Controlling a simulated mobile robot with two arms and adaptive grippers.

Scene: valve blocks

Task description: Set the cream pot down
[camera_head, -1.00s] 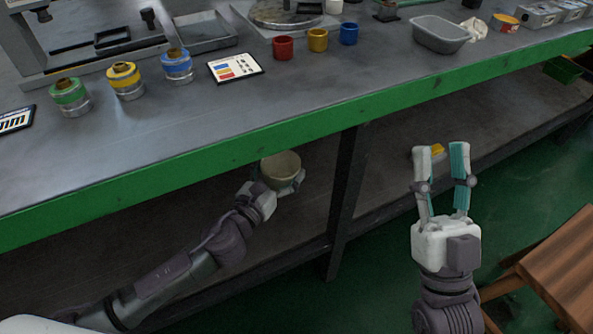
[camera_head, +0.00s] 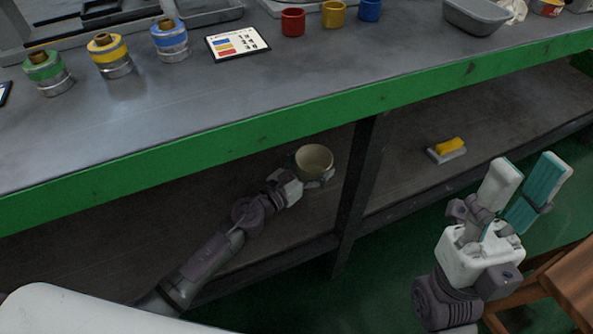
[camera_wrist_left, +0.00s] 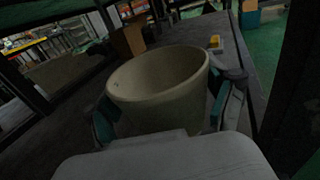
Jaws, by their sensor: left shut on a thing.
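The cream pot (camera_head: 314,158) is round, open-topped and looks empty. It is at the lower shelf, under the green-edged bench, just left of the dark bench leg. In the left wrist view the pot (camera_wrist_left: 158,95) fills the middle, with teal finger pads on both sides. It appears upright, and I cannot tell whether its base touches the shelf. My right gripper (camera_head: 523,190) is open and empty, in front of the bench at the right.
The lower shelf (camera_head: 410,150) has free room around a yellow-and-grey brush-like item (camera_head: 448,150). The dark bench leg (camera_head: 356,185) stands close right of the pot. The bench's green edge (camera_head: 230,133) runs above. A wooden stool (camera_head: 565,285) is at the lower right.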

